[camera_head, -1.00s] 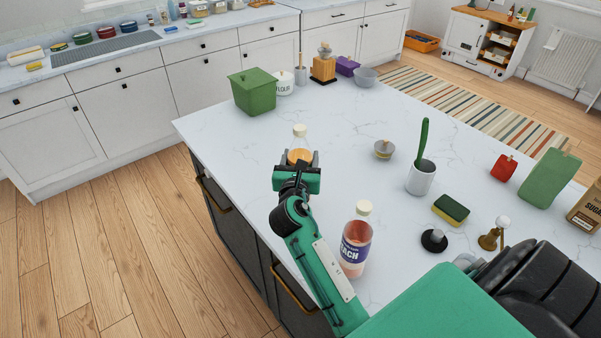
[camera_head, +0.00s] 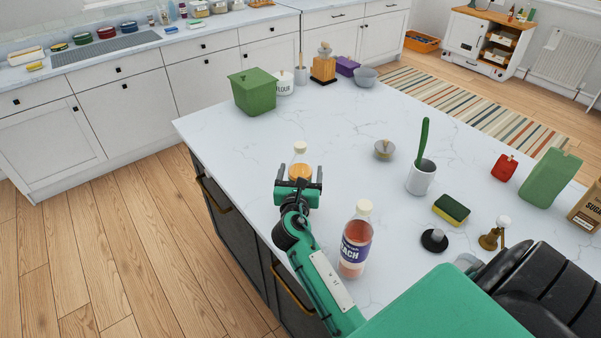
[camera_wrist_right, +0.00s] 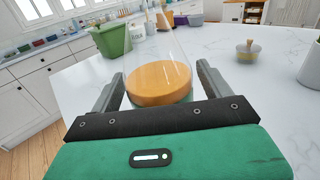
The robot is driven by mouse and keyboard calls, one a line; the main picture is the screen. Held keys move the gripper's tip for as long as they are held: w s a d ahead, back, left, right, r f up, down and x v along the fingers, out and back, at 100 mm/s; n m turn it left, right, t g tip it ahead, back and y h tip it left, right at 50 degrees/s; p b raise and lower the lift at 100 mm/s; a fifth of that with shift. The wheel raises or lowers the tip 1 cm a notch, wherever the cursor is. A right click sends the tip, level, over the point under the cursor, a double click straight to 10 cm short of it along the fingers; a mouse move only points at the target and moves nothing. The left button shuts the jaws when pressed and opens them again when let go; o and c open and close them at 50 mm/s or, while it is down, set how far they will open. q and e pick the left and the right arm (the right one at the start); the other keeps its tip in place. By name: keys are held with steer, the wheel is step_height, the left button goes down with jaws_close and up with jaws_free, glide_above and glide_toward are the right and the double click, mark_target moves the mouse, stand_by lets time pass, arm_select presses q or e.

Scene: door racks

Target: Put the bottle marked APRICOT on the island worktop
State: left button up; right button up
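A clear bottle with a pale cap and orange contents (camera_head: 300,165) stands upright on the island worktop (camera_head: 330,125), near its left edge. No label on it is readable. My right gripper (camera_head: 300,174) is open, on the near side of this bottle. In the right wrist view, the bottle's orange bottom part (camera_wrist_right: 160,87) lies between the spread fingers of the gripper (camera_wrist_right: 160,85), with a gap on each side. A second bottle (camera_head: 355,240), pinkish with a purple label reading "...EACH", stands upright right of my right forearm. My left gripper is not in view.
A green bin (camera_head: 254,93) and flour jar (camera_head: 284,84) stand behind. The worktop centre is clear.

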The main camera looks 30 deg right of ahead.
steer(key=shift+r, duration=0.1)
steer(key=b+v, duration=0.3)
steer(key=v, duration=0.9)
stand_by(0.4)
